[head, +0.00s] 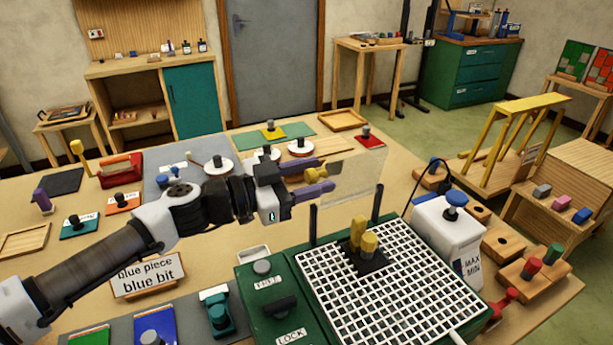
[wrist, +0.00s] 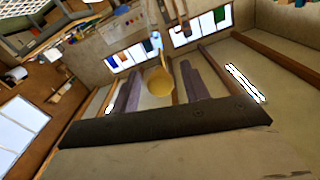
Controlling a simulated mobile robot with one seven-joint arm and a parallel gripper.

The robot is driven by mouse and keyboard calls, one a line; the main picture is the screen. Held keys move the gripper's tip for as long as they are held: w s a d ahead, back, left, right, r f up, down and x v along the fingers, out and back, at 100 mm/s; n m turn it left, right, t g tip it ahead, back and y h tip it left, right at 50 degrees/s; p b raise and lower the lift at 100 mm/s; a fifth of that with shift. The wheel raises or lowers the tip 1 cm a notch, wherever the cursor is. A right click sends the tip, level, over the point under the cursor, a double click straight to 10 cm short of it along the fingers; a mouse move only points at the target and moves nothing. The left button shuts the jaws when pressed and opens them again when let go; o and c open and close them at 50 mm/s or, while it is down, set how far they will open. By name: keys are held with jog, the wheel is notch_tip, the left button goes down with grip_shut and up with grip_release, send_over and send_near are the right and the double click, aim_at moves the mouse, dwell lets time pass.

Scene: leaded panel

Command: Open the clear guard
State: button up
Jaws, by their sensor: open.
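The clear guard (head: 352,182) is a see-through panel. It stands raised and roughly upright behind the white grid of the green machine (head: 262,300), near two dark posts (head: 377,203). A yellow knob (head: 317,175) shows at the guard's left side. My gripper (head: 320,176) has two purple fingers, open, one on each side of the knob. In the wrist view the yellow knob (wrist: 159,82) lies between the fingers, with gaps visible on both sides. I cannot tell whether either finger touches it. The panel itself is hard to make out in the wrist view.
A white container with a blue knob (head: 447,222) stands right of the grid. Round white pieces (head: 301,147) lie on the table behind my gripper.

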jog(key=b+v, duration=0.5)
jog(key=v, duration=0.9)
jog(key=shift+d, duration=0.1)
